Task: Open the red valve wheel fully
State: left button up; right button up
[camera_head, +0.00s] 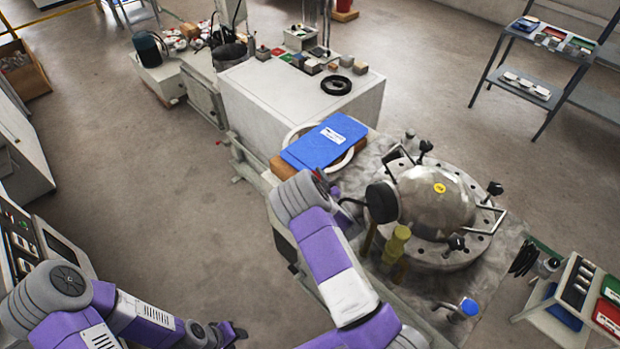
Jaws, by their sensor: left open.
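I cannot make out a red valve wheel clearly in the head view. A metal dome vessel (437,197) with black-knobbed clamps stands on a round bolted flange (441,262) at the right. A yellow fitting (396,244) stands at its near left side. My left gripper (236,331) is at the bottom edge, left of centre, over the floor, open and apart from the vessel; its fingers are small and dark. My right arm (325,255) reaches up from the bottom, left of the vessel. Its gripper cannot be made out and seems hidden behind the arm.
A blue case (324,142) lies over a round ring at the bench. A white cabinet (290,98) with small blocks and a black ring (336,85) stands behind. A blue-capped container (466,309) is at the lower right. A control panel (45,238) is at the left.

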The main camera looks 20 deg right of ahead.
jog(key=shift+w+d+r, duration=0.15)
jog(key=shift+r, duration=0.3)
jog(key=o, duration=1)
jog(key=shift+a, duration=0.3)
jog(key=shift+f, duration=0.15)
jog(key=shift+s+d+f, duration=0.1)
jog(key=shift+s+d, duration=0.05)
jog(key=shift+s, duration=0.2)
jog(key=s, duration=0.7)
jog(key=shift+d+r+p, duration=0.2)
jog(key=shift+p, duration=0.2)
jog(key=shift+w, duration=0.1)
